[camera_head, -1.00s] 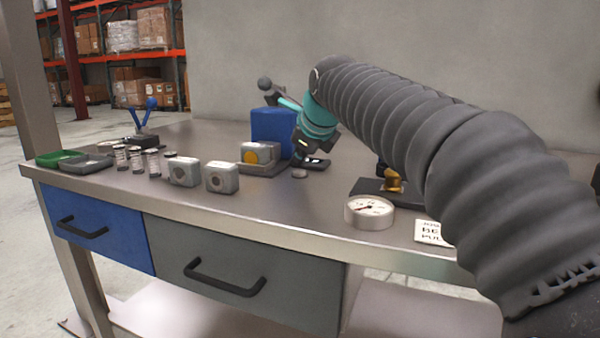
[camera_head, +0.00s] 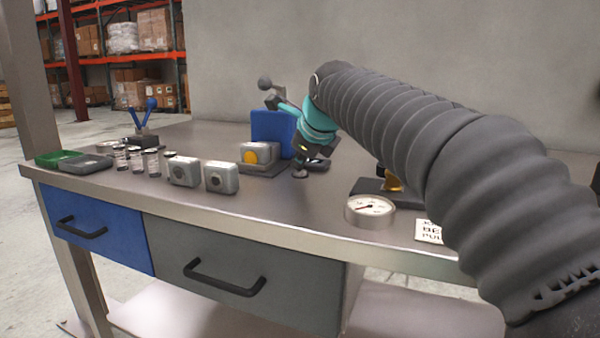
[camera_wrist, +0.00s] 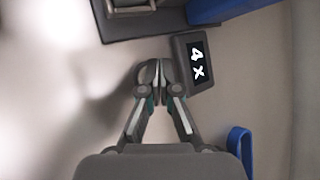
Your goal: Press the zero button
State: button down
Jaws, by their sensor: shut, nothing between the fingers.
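My gripper (camera_wrist: 154,76) is shut and empty, pointing down at the bench. In the head view its fingertips (camera_head: 301,166) are over a small round grey disc (camera_head: 300,175), which may be the zero button; no marking on it can be read. The fingers hide most of the disc, and I cannot tell whether they touch it. In the wrist view the disc is hidden under the gripper. A small dark display block (camera_wrist: 195,62) reading "4 X" stands just right of the fingertips.
A grey fixture with a yellow disc (camera_head: 262,155) and a blue panel (camera_head: 268,128) stand close by. Two grey blocks (camera_head: 221,177), several small cylinders and trays (camera_head: 82,164) lie left. A round gauge (camera_head: 369,209) and a sign (camera_head: 428,231) lie right.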

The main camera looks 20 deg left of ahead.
aim_at(301, 172)
jog(key=shift+f, duration=0.25)
jog(key=shift+r, duration=0.1)
dwell(0.4)
jog(key=shift+r+p, duration=0.8)
notch_tip(301, 172, up, 5)
jog(key=p, duration=0.5)
dwell(0.6)
